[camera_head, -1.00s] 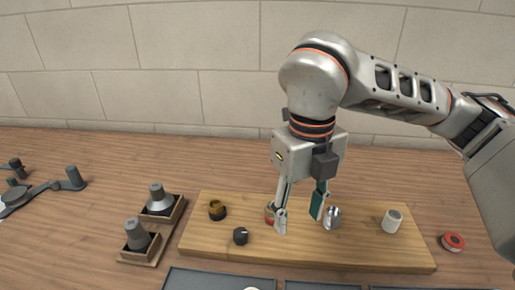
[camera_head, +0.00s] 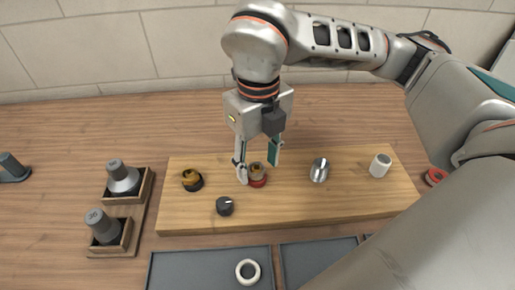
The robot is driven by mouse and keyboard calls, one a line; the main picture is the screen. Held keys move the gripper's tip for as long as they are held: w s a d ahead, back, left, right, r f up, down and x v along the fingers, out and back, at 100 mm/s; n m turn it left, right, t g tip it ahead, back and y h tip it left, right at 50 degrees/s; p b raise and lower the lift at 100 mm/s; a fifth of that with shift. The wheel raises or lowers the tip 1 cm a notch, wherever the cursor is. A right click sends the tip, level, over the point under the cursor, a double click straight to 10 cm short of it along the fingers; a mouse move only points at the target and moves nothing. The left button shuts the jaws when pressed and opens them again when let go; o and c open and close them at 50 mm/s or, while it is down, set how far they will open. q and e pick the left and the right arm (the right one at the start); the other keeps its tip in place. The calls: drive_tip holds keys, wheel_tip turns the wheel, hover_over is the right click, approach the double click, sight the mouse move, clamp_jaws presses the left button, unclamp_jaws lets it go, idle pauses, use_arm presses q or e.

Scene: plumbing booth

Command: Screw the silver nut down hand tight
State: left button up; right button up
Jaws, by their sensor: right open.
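A silver metal piece (camera_head: 320,170), which looks like the silver nut, sits on the wooden board (camera_head: 290,205). To its left stands a brass fitting (camera_head: 257,170) with a red base. My right gripper (camera_head: 258,166) is open, pointing down, with one finger on each side of the brass fitting. I cannot tell whether the fingers touch it. The silver piece is outside the fingers, to their right. My left gripper is not in view.
The board also holds a dark-based brass fitting (camera_head: 192,180), a black knob (camera_head: 225,206) and a white cylinder (camera_head: 380,165). Grey trays (camera_head: 185,270) lie in front, one with a white ring (camera_head: 248,271). Wooden holders (camera_head: 118,238) with grey cones stand left. A red ring (camera_head: 435,177) lies right.

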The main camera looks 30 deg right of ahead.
drive_tip(key=shift+f, duration=0.4)
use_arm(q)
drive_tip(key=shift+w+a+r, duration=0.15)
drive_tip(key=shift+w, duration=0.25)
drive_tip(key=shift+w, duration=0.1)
